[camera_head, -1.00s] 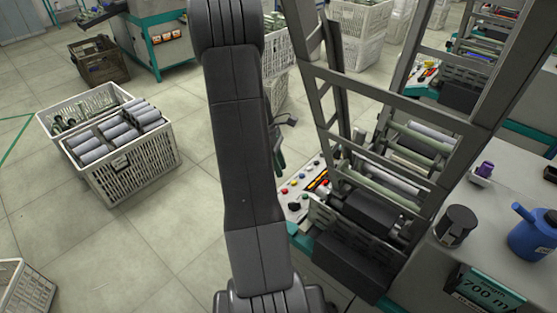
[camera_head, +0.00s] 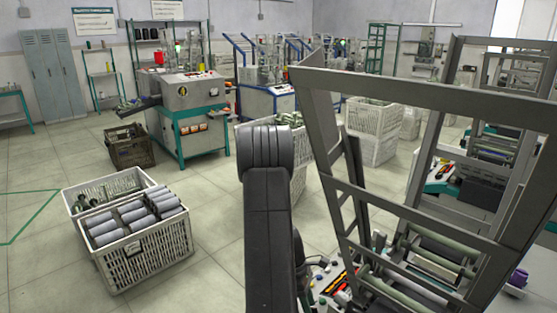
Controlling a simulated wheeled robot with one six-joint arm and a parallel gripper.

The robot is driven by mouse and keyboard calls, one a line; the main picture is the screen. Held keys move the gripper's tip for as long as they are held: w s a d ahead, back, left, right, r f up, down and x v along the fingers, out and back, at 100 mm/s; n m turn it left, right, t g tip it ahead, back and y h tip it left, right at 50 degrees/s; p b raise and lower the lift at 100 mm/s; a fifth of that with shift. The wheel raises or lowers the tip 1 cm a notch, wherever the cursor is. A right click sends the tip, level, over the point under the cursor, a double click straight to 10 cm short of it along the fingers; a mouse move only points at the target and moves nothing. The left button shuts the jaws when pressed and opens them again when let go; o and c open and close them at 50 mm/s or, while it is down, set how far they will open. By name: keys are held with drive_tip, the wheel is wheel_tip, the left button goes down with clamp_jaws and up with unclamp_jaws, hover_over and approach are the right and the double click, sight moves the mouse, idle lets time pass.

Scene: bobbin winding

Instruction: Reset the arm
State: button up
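My arm (camera_head: 267,215) rises in the lower middle of the head view, its dark links upright and seen from behind. My gripper is not visible in this view; whatever the arm's end holds is hidden. Just right of the arm stands the winding machine, with its tall grey frame (camera_head: 400,96) and a control panel (camera_head: 330,280) with coloured buttons partly behind the arm.
A white crate (camera_head: 150,262) with grey rolls stands on the floor at left. A brown crate (camera_head: 130,150) and a green-legged machine (camera_head: 190,110) are farther back. White stacked crates (camera_head: 375,125) stand behind the frame. The floor (camera_head: 215,255) between crate and arm is clear.

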drive_tip(key=shift+x, duration=0.85)
